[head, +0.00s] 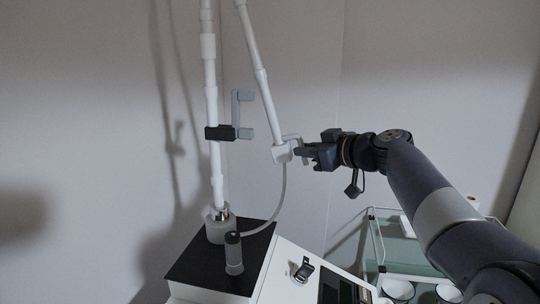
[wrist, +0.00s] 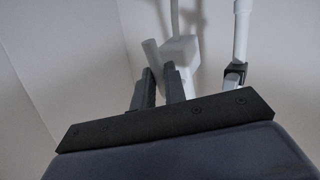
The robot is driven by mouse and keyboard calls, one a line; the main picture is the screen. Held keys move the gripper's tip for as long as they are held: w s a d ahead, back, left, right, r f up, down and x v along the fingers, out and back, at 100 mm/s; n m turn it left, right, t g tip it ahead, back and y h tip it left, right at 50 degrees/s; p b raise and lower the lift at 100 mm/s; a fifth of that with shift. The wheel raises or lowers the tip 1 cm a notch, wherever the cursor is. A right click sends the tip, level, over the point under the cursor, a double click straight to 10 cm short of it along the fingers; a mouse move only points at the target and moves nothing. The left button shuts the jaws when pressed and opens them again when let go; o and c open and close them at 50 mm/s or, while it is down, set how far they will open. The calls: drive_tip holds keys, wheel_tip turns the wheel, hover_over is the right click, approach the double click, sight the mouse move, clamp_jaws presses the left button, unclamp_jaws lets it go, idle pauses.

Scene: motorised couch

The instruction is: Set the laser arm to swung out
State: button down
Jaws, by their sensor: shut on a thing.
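The laser arm (head: 262,80) is a white jointed tube coming down from the top of the head view, to the right of a white post (head: 212,90). It ends in a white block (head: 282,153) with a small grey handle (head: 293,138). The block also shows in the wrist view (wrist: 180,50). My gripper (head: 300,152) reaches in from the right and is shut on the handle; its fingers (wrist: 160,76) partly hide the grip. A grey holder bracket (head: 237,115) on a black clamp (head: 218,133) sits on the post. The laser arm's end stands apart from it, to the right.
The post rises from a console with a black top (head: 190,262), a grey cylinder (head: 233,253) and a screen (head: 336,288). A pale hose (head: 283,200) hangs from the laser arm's end. A glass trolley (head: 395,240) with cups stands below my arm. Walls close off the back.

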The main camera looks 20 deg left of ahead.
drive_tip(key=d+r+h+p, duration=0.1)
drive_tip(key=d+r, duration=0.2)
drive_tip(key=d, duration=0.2)
drive_tip(key=w+d+r+n+p, duration=0.1)
drive_tip(key=d+r, duration=0.2)
drive_tip(key=d, duration=0.3)
drive_tip(key=shift+d+r+g+h+p, duration=0.25)
drive_tip(key=shift+r+g+h+p, duration=0.05)
drive_tip(key=shift+r+h, duration=0.1)
drive_tip(key=shift+w, duration=0.1)
drive_tip(key=c, duration=1.7)
unclamp_jaws()
drive_tip(key=shift+c, duration=0.2)
drive_tip(key=shift+d, duration=0.1)
drive_tip(key=b+v, duration=0.2)
drive_tip(key=v, duration=0.8)
drive_tip(key=shift+s+d+r+b, duration=0.15)
drive_tip(key=shift+s+r+b, duration=0.05)
drive_tip(key=shift+b, duration=0.1)
